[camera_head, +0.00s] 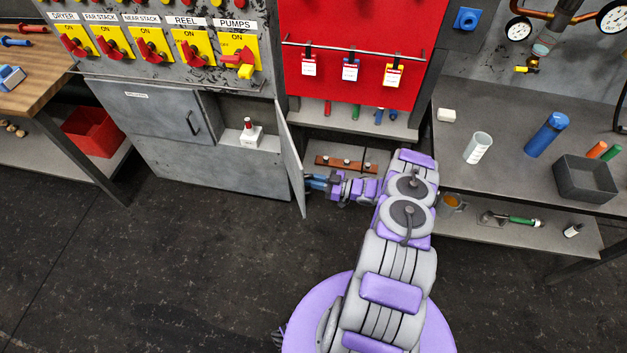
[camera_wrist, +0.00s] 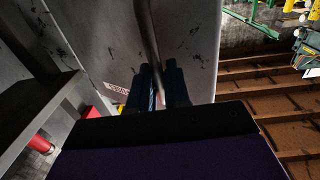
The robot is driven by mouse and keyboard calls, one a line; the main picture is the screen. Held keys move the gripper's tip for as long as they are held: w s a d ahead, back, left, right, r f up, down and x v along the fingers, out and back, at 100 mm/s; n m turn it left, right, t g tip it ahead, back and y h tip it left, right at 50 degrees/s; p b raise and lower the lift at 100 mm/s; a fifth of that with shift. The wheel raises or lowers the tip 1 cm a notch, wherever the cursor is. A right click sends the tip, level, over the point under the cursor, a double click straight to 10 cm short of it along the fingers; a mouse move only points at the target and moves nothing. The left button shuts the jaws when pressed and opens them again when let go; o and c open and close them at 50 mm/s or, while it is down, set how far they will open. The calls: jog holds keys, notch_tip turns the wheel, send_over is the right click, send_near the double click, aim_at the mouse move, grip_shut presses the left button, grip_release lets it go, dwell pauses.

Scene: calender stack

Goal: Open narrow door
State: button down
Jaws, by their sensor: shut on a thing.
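The narrow door (camera_head: 291,158) stands swung out from the grey cabinet and shows almost edge-on in the head view. The compartment beside it is uncovered, with a white and red bottle (camera_head: 250,134) on its shelf. My gripper (camera_head: 311,182) is at the door's right side, near its lower end. In the wrist view the door's grey scuffed face (camera_wrist: 100,45) fills the upper middle. A slim grey bar, apparently its handle (camera_wrist: 148,35), runs down between the two dark fingers (camera_wrist: 160,85), which are shut on it. The grip point is partly hidden by the fingers.
The wide cabinet door (camera_head: 150,118) is closed. A red board (camera_head: 350,60) with hanging tags stands above an open shelf right of the narrow door. A grey workbench (camera_head: 510,175) stands at right. Dark floor in front of the cabinet is clear.

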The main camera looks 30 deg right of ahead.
jog(key=shift+w+d+r, duration=0.2)
jog(key=shift+w+r, duration=0.1)
jog(key=shift+w, duration=0.05)
jog(key=c, duration=1.4)
grip_release()
jog(key=shift+o, duration=0.4)
jog(key=shift+f, duration=0.2)
jog(key=shift+s+d, duration=0.1)
jog(key=p+v, duration=0.2)
jog(key=v, duration=0.9)
jog(key=shift+s+d, duration=0.25)
jog(key=shift+d, duration=0.05)
jog(key=shift+f, duration=0.1)
